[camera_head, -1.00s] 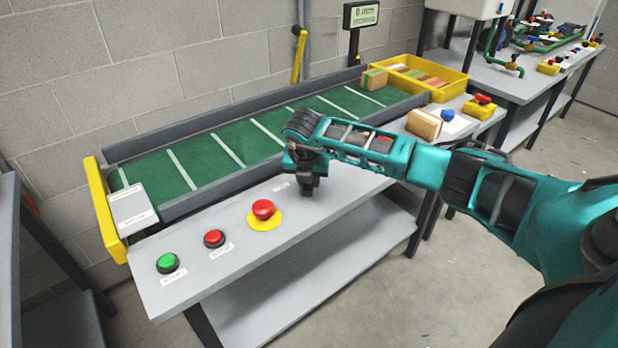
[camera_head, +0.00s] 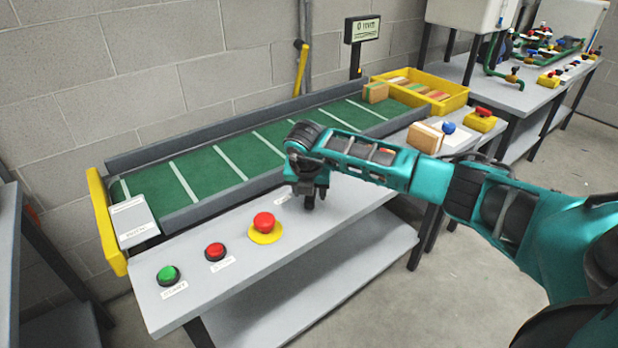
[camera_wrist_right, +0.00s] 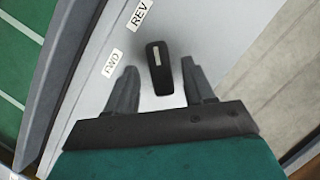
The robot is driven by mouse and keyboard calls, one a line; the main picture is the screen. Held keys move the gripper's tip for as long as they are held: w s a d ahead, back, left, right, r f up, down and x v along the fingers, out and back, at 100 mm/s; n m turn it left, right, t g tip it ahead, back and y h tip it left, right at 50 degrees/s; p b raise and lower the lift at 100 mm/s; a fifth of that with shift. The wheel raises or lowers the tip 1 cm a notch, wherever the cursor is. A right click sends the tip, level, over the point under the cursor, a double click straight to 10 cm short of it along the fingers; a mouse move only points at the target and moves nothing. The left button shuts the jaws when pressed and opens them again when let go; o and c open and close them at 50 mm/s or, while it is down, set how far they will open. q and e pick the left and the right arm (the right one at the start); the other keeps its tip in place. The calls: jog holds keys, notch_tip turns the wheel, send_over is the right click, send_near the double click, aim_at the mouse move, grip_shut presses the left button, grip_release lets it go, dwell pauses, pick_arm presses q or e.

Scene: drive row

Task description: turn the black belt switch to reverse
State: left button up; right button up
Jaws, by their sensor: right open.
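The black belt switch (camera_wrist_right: 158,67) shows in the right wrist view as an upright-looking bar with a white line, pointing toward the top of the picture. A REV label (camera_wrist_right: 139,13) lies above it to the left, and an FWD label (camera_wrist_right: 113,62) lies to its left. My right gripper (camera_wrist_right: 160,70) is open, with one finger on each side of the switch and a visible gap on both sides. In the head view my right gripper (camera_head: 309,198) points down at the grey control panel (camera_head: 215,285) and hides the switch. My left gripper is out of view.
A green start button (camera_head: 168,274), a red button (camera_head: 215,251) and a red mushroom button (camera_head: 264,223) on yellow stand left of my gripper. The green belt (camera_head: 215,165) runs behind. A yellow crate (camera_head: 455,103) and a cardboard box (camera_head: 424,138) are at the right.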

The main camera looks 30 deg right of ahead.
jog(key=v, duration=1.2)
jog(key=shift+r, duration=0.15)
